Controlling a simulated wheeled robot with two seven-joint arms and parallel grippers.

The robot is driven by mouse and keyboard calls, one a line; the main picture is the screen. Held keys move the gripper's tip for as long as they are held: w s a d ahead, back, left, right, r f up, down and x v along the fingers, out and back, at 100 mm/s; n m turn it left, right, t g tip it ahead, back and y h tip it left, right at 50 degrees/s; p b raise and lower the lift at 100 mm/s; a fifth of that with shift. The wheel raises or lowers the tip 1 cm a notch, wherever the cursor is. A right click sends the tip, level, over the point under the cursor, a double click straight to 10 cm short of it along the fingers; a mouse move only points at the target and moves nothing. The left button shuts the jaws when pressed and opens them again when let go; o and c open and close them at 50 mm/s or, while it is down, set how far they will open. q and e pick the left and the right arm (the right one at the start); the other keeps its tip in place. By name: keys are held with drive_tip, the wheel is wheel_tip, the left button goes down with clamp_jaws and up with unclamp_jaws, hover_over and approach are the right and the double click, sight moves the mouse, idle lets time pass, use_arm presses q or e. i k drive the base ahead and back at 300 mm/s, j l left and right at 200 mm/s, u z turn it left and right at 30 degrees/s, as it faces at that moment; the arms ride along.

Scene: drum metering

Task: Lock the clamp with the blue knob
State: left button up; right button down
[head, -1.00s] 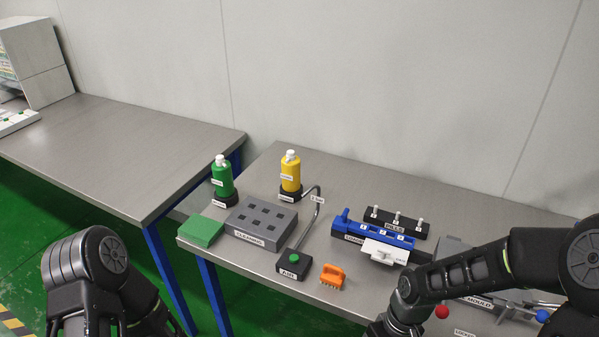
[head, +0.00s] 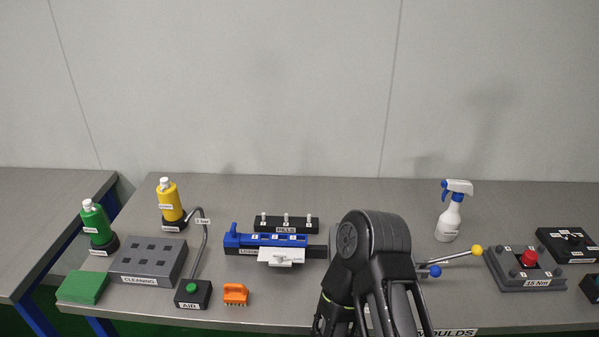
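The blue knob (head: 435,271) sits low on a clamp just right of my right arm. A metal lever with a yellow knob (head: 477,251) rises beside it to the right. Most of the clamp and whatever it holds are hidden behind my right arm. My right arm stands in the middle of the view, left of the blue knob; its gripper is below or behind the visible links, and its fingertips do not show. My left arm and gripper are out of view.
A grey block with a red button (head: 529,258) stands right of the clamp, with a black box (head: 569,245) beyond. A spray bottle (head: 452,211) stands behind. Left are a blue fixture (head: 240,240), orange brush (head: 236,294), grey cleaning block (head: 148,261) and two bottles.

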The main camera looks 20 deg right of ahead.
sight(434, 271)
drive_tip(key=z, duration=1.7)
drive_tip(key=k+l+u, duration=0.15)
drive_tip(key=u, duration=0.35)
drive_tip(key=k+l+u, duration=0.25)
drive_tip(key=u, duration=0.2)
drive_tip(key=k+l+u, duration=0.1)
drive_tip(key=u, duration=0.4)
drive_tip(key=k+j, duration=0.05)
drive_tip(key=k, duration=0.05)
